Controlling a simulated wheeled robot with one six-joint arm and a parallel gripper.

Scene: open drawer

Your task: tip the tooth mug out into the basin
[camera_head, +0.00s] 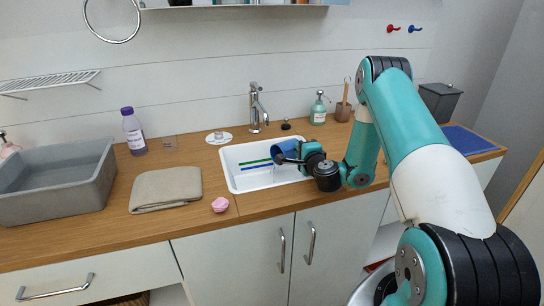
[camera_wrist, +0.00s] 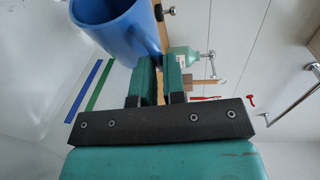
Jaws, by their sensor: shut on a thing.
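The blue tooth mug (camera_head: 284,149) is held over the right part of the white basin (camera_head: 235,160), tilted on its side in the head view. It also shows at the top of the wrist view (camera_wrist: 118,28). My gripper (camera_head: 301,152) is shut on the mug's right side; its fingers (camera_wrist: 159,80) meet the mug there in the wrist view. A green stick (camera_head: 256,162) and a blue stick (camera_head: 257,168) lie in the basin, left of and below the mug. They look like toothbrushes, but their heads cannot be made out.
A chrome tap (camera_head: 256,108) stands behind the basin. A folded towel (camera_head: 166,189), a pink object (camera_head: 220,204) and a grey tub (camera_head: 60,188) are on the left.

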